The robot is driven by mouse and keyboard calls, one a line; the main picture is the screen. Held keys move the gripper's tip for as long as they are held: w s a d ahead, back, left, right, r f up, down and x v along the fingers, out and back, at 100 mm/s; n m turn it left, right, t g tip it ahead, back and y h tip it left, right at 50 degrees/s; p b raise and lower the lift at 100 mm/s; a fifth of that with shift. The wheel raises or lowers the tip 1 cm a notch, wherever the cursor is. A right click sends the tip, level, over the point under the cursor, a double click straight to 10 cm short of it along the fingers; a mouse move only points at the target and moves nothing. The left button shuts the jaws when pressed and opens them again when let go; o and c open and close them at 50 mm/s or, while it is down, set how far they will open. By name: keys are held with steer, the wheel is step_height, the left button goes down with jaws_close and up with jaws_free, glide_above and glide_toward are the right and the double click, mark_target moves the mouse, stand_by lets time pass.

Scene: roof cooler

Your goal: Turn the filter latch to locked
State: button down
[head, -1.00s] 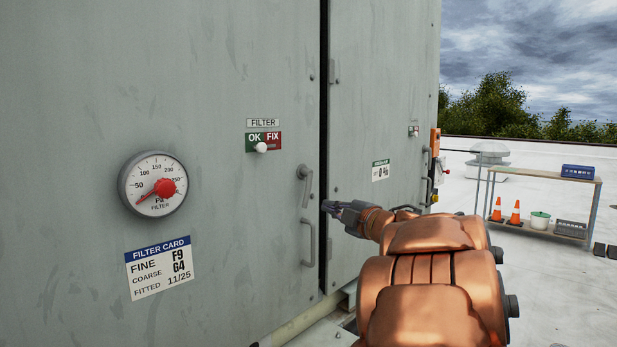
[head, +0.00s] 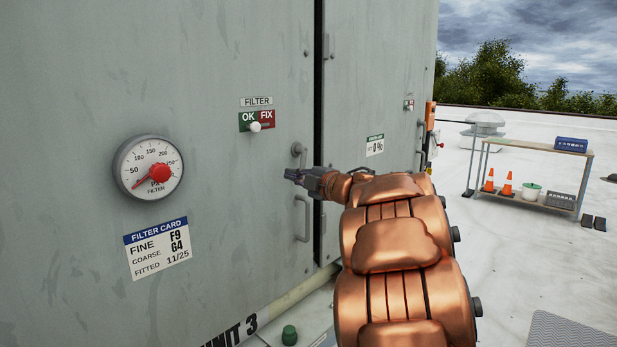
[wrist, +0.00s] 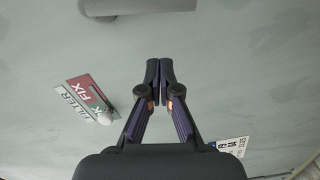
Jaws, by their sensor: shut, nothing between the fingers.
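The filter latch (head: 298,150) is a grey lever on the left panel of the grey cabinet, near the door seam. Its upper end shows in the head view and its lower part is hidden behind my gripper. My gripper (head: 288,174) is shut and empty, in front of the panel at the lever's lower part. I cannot tell whether it touches the lever. In the wrist view, the closed fingertips (wrist: 160,70) point at the panel. A grey bar (wrist: 125,7), probably the latch lever, is cut off at the top edge.
A fixed handle (head: 305,218) is just below the latch. The green and red OK/FIX indicator (head: 268,118) with a white knob is up left. A pressure gauge (head: 150,168) and filter card (head: 157,248) are further left. A bench (head: 540,150) stands far right.

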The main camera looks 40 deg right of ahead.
steer(key=shift+w+d+f+p, duration=0.15)
steer(key=shift+w+d, duration=0.1)
steer(key=shift+d, duration=0.35)
steer(key=shift+w+d+f+p, duration=0.1)
steer(key=shift+w+d, duration=0.2)
steer(key=shift+d, duration=0.25)
steer(key=shift+w+d+f+p, duration=0.15)
steer(key=shift+w+d, duration=0.1)
steer(key=shift+d, duration=0.35)
